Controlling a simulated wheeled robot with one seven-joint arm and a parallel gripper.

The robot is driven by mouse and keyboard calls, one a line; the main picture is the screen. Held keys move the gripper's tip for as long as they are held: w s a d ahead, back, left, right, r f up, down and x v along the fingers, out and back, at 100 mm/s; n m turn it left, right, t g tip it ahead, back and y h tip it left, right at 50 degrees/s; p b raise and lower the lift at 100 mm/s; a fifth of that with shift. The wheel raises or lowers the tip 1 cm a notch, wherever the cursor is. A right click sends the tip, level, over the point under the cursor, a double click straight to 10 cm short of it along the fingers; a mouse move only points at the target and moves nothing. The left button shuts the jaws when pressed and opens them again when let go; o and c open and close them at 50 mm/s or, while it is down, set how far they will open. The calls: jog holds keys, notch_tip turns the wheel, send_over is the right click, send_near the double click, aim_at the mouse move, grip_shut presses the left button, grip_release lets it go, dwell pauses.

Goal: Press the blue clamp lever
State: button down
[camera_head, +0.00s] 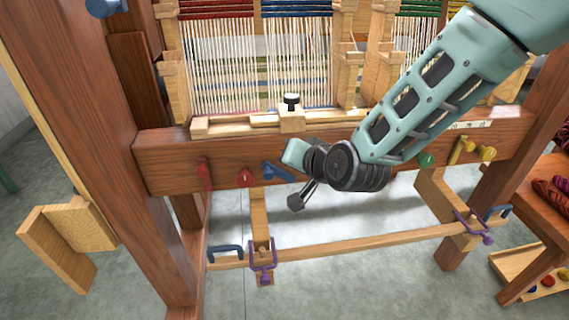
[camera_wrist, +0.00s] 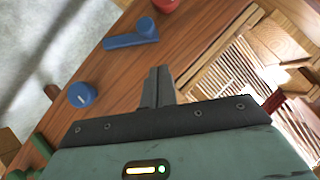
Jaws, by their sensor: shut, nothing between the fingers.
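The blue clamp lever (camera_head: 277,170) sits on the front face of the wooden beam, between a red knob and my arm's end in the head view. In the wrist view the blue clamp lever (camera_wrist: 130,41) is a flat bar with a round boss near one end. My gripper (camera_wrist: 158,71) is shut and empty, its fingertips pointing toward the beam. The fingertips appear a short way below the lever in that picture, apart from it.
The beam (camera_head: 165,163) also carries a red lever (camera_head: 204,174), a red knob (camera_head: 244,178), a green knob (camera_head: 427,160), a yellow lever (camera_head: 461,151) and a yellow knob (camera_head: 488,153). A blue knob (camera_wrist: 82,95) is close by. A black-topped block (camera_head: 292,115) stands above the beam.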

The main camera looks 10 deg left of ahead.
jog(key=v, duration=0.7)
jog(key=shift+s+r, duration=0.2)
jog(key=shift+s, duration=0.05)
jog(key=shift+r, duration=0.1)
